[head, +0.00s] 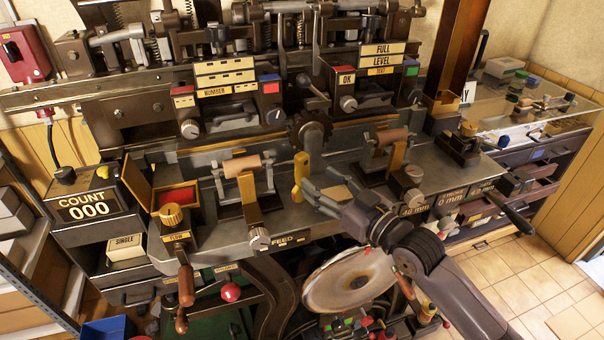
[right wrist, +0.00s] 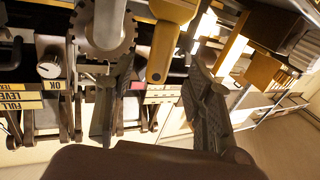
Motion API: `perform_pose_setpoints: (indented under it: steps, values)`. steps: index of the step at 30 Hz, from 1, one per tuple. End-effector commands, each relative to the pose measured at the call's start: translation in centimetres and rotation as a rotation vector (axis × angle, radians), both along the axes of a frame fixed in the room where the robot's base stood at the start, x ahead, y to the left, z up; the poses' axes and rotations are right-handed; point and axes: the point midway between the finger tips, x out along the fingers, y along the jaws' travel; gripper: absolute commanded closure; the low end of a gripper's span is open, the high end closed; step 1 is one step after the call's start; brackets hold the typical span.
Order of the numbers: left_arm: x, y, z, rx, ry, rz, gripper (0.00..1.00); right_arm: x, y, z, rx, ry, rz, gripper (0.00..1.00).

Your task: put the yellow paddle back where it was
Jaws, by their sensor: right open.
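The yellow paddle (head: 300,176) hangs upright at the middle of the press, just below and left of the dark toothed wheel (head: 309,131). My right gripper (head: 316,192) comes in from the lower right and is open, its fingertips close to the paddle's right side in the head view. In the right wrist view the paddle (right wrist: 166,40) reaches down into the space between my two spread fingers (right wrist: 158,95), with a gap showing on each side. The toothed wheel (right wrist: 104,32) is beside it there. My left gripper is out of view.
Wooden rollers on yellow-fronted stands flank the paddle, one on the left (head: 242,167) and one on the right (head: 393,136). A large pale disc (head: 349,280) sits below the bench. A count box (head: 87,207) is at the left, and a glass case (head: 535,105) at the right.

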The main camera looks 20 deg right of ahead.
Motion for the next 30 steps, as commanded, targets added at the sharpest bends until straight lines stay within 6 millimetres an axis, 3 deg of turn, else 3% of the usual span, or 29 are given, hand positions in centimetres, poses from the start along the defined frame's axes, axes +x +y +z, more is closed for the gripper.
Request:
perform_pose_setpoints:
  steps: [12,20,30]
  values:
    - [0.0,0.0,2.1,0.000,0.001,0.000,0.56,4.5,2.1,-0.2,0.001,0.000,0.000,0.52]
    - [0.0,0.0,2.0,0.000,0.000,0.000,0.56,4.7,2.2,-0.4,0.000,0.000,0.000,0.52]
    - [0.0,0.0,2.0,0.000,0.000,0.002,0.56,4.7,2.2,-0.4,0.000,0.000,0.000,0.74]
